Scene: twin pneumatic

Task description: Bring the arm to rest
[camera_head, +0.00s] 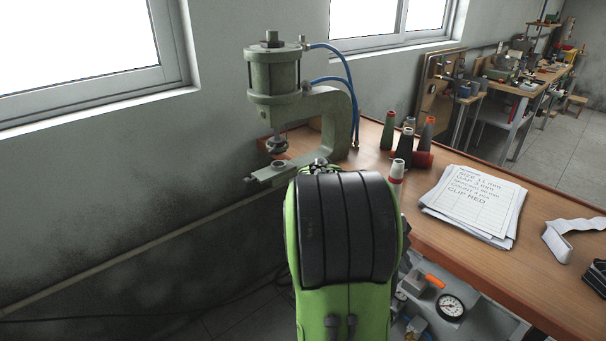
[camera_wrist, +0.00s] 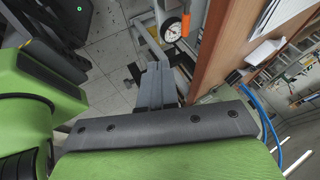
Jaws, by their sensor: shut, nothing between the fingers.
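My green arm with a black ribbed cover (camera_head: 347,235) rises in the lower middle of the head view, in front of the table. It hides my gripper there. In the wrist view my gripper (camera_wrist: 155,75) shows as grey fingers set together, with nothing between them. The fingers are over the floor beside the table's wooden edge (camera_wrist: 213,60). Green and black parts of my own body fill the left and bottom of the wrist view.
A green pneumatic press (camera_head: 340,110) with blue hoses stands at the table's back left. Several thread cones (camera_head: 388,130) and papers (camera_head: 474,203) lie on the wooden table (camera_head: 447,240). A pressure gauge (camera_head: 451,306) is below its front edge; the gauge also shows in the wrist view (camera_wrist: 170,35).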

